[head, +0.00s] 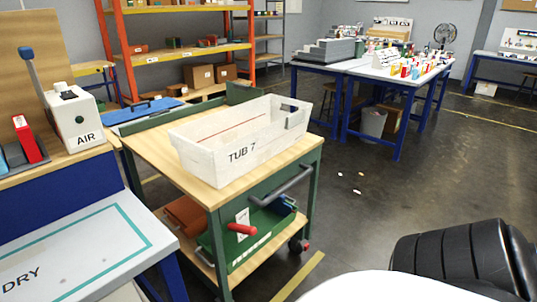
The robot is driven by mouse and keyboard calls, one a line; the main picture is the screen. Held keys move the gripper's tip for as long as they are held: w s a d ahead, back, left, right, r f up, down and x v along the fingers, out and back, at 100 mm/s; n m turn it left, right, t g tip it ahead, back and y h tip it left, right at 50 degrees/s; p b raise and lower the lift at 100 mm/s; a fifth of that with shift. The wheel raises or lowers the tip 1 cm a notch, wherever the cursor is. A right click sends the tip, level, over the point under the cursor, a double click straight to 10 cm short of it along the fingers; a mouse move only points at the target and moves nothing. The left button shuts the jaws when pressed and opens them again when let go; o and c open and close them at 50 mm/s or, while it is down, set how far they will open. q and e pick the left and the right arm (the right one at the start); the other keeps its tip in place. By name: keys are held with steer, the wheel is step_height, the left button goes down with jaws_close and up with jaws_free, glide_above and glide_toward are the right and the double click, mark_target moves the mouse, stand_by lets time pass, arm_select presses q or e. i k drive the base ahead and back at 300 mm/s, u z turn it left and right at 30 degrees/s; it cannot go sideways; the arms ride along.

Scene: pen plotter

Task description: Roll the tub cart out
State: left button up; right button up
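The tub cart (307,153) has a green frame and wooden shelves, and stands left of centre in the head view. A white tub labelled TUB 7 (262,150) sits on its top shelf. A grey bar handle (283,187) is fixed to the near right side. A red grip (242,229) shows below the top shelf beside a white tag (242,216). Neither of my grippers is in view.
The DRY table (150,258) and the bench with the AIR box (74,118) stand close on the cart's left. Blue-legged tables (400,78) stand behind right. An orange rack (185,55) is behind. Open dark floor (400,185) lies right, with small pale scraps (357,191).

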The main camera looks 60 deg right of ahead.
mark_target(149, 139)
steer(key=u, duration=0.65)
steer(key=k, duration=0.2)
steer(key=z, duration=1.8)
steer(key=i, duration=1)
steer(key=z, duration=0.45)
